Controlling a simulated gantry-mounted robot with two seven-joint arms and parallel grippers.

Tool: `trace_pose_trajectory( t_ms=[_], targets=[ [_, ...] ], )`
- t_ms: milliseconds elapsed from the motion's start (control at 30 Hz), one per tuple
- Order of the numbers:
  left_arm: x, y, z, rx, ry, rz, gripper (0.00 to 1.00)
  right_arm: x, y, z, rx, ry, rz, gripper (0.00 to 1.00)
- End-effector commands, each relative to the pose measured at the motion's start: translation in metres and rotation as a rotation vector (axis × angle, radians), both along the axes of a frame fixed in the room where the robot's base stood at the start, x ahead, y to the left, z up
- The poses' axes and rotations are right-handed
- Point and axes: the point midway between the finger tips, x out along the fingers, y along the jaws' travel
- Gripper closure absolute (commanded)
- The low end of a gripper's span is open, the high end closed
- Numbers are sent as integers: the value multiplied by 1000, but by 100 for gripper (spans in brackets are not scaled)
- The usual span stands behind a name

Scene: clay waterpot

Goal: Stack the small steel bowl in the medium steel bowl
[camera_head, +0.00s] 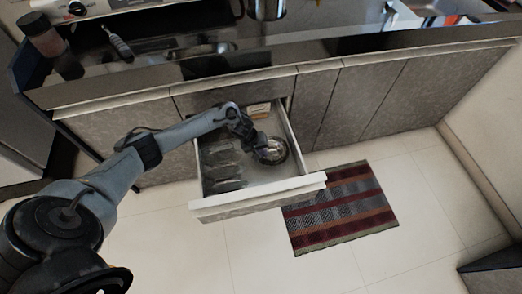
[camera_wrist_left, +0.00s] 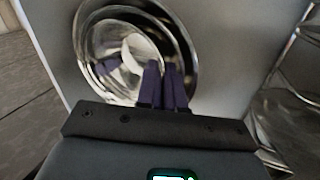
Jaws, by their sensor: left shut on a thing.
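In the head view, steel bowls show at the right side of the open drawer, partly behind my left gripper (camera_head: 250,136). In the left wrist view, the medium steel bowl (camera_wrist_left: 86,42) is a wide, shiny round bowl. The small steel bowl (camera_wrist_left: 143,48) appears inside its outline, tilted, with its near edge at my left fingertips (camera_wrist_left: 164,72). The left gripper is shut on the small bowl's edge. I cannot tell whether the small bowl touches the medium bowl's bottom. My right gripper is in neither view.
The drawer (camera_head: 250,203) is pulled out. Several glassy or dark dishes (camera_head: 222,165) stand along its left side, and a small tan item (camera_head: 260,110) is at its back. A striped rug (camera_head: 340,208) lies on the floor at right. The counter is above.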

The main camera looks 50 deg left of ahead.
Motion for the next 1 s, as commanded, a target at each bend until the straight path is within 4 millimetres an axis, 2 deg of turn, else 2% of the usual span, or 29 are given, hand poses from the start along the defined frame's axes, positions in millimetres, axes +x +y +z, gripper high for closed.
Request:
trace_pose_trajectory(
  t_ms=[33,233,267,300,633,767,1000],
  targets=[
    [-12,-4,-19,4,31,-4,100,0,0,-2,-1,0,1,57],
    [-13,-5,-22,3,31,-7,100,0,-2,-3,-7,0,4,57],
    [-13,-5,-22,3,32,-7,88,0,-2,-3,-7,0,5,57],
    [-13,-5,-23,3,32,-7,82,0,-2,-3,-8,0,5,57],
    [-13,-4,-21,3,32,-7,82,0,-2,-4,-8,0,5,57],
    [-13,-4,-12,4,32,-9,82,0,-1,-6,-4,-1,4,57],
    [-22,7,36,5,28,-5,82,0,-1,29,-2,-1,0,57]
  ],
)
